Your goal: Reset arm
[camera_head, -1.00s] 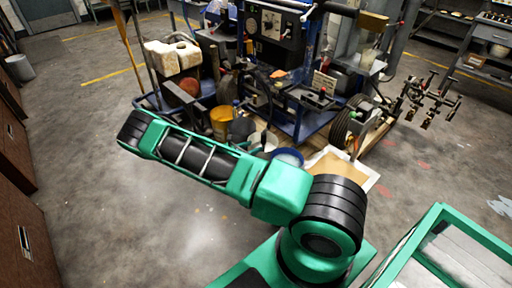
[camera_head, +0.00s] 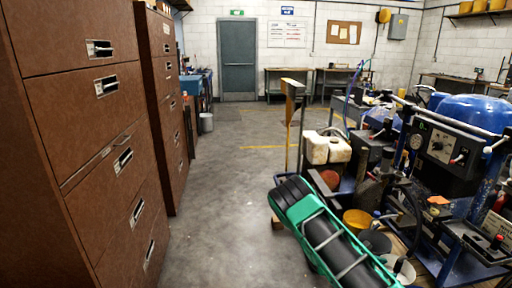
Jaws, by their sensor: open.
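Tall brown drawer cabinets (camera_head: 90,120) line the left side. The grey concrete floor (camera_head: 225,190) is open between them and the machine. A grey door (camera_head: 237,60) is at the back.

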